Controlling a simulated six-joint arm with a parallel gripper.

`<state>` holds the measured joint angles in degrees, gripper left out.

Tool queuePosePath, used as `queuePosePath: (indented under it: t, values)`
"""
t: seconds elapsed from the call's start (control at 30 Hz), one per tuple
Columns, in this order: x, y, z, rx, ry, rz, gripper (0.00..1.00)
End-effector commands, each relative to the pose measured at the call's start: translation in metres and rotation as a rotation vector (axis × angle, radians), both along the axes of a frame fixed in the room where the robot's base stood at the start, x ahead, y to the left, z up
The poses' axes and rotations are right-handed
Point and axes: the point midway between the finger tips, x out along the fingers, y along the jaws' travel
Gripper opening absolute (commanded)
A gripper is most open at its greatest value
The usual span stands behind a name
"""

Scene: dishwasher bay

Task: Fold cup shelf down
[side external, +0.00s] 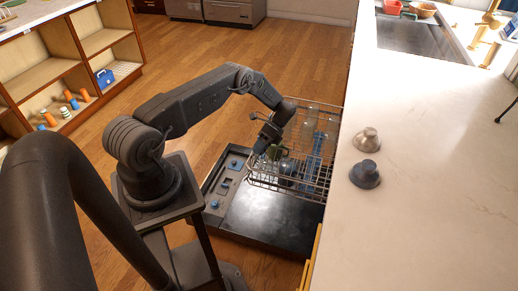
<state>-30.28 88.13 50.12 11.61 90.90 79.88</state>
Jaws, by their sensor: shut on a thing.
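The dishwasher's wire rack (326,112) is pulled out above the open dark door (262,215). The cup shelf is hard to pick out among the thin wires, and I cannot tell its angle. My gripper (259,153) is tilted down at the rack's near left edge. It is shut on a small part there, seemingly the cup shelf; the fingertips and the held part are too small and dark to see clearly. Several glass or dish items, one of them greenish, stand in the rack beside and behind my gripper.
A pale countertop (420,210) runs along the right, with a beige knob-like object (367,139) and a dark grey one (364,174) near its edge. A wooden shelf unit (60,65) stands at the left. Wooden floor between them is clear.

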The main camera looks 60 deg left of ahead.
Motion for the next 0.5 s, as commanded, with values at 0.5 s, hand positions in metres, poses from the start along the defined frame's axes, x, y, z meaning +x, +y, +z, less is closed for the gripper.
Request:
queuePosePath:
  t: [0.5]
  values:
    - [0.0024,0.0038,-0.0116,-0.077,0.078,0.002,0.0]
